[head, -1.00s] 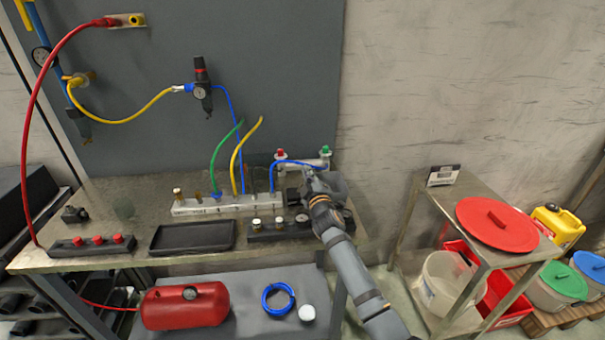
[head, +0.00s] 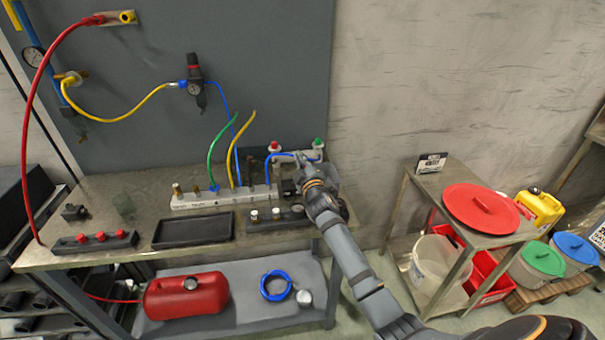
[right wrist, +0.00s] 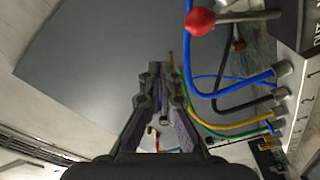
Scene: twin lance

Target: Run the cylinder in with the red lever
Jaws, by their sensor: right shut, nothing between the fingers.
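The red lever knob (head: 274,146) stands at the back right of the bench, left of a green knob (head: 318,143), above a pale metal fitting. I cannot make out for sure which part is the cylinder. My right gripper (head: 302,160) is in front of the fitting, between the two knobs, and hides part of it. In the right wrist view, its fingers (right wrist: 155,72) are shut and empty. The red ball (right wrist: 200,21) on its metal rod is up and to the right, apart from the fingers. My left gripper is not in view.
A pale manifold (head: 222,201) with blue, green and yellow hoses lies left of my right gripper. A black tray (head: 193,245) and a block with red buttons (head: 95,242) are at the front left. A cart with a red lid (head: 481,209) stands to the right.

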